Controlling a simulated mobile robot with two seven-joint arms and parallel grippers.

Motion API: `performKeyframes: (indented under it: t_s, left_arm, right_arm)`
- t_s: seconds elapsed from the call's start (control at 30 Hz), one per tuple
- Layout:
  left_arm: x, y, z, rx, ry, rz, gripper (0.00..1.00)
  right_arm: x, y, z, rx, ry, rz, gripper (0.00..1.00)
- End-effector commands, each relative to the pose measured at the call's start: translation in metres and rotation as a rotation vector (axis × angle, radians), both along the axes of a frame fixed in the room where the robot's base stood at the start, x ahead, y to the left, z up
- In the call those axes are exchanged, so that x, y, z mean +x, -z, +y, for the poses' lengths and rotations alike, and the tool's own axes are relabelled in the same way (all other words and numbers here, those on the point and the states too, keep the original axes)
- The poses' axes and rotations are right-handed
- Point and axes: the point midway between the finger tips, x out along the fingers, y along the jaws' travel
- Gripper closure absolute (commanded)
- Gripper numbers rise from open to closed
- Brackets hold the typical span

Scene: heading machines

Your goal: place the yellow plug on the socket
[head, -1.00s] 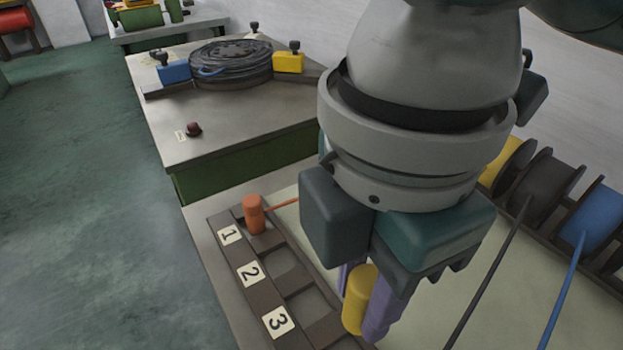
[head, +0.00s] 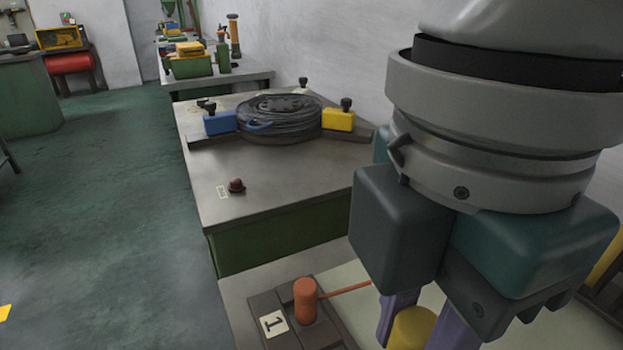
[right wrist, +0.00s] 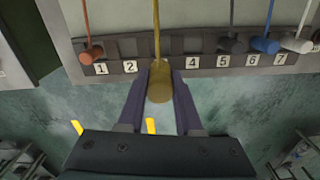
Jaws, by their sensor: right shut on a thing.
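My right gripper (right wrist: 160,98) is shut on the yellow plug (right wrist: 159,82), which sits between its two purple fingers in the right wrist view. A yellow cable (right wrist: 157,25) runs from the plug toward the top of that view. The plug appears over the near edge of the numbered socket strip (right wrist: 110,47), between labels 2 and 4, and hides whatever is behind it there. In the head view the gripper (head: 415,325) and yellow plug (head: 411,329) are at the bottom, partly cut off. My left gripper is not in view.
An orange plug (right wrist: 92,55) is at position 1. Dark, blue (right wrist: 265,44) and white (right wrist: 297,44) plugs are at the right positions. Positions 2 and 4 look empty.

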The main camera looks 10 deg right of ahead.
Motion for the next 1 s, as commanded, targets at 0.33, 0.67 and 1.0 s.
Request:
performKeyframes:
  t_s: [0.33, 0.67, 1.0]
  left_arm:
    - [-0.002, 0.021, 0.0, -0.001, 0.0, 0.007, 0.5]
    - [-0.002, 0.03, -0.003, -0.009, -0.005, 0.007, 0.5]
    - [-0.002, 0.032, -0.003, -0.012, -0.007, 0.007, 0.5]
  right_arm:
    - [0.0, 0.085, 0.0, 0.0, 0.001, 0.0, 1.0]
    - [0.0, 0.12, 0.0, -0.001, 0.001, 0.001, 1.0]
    - [0.0, 0.134, 0.0, 0.001, -0.001, -0.003, 1.0]
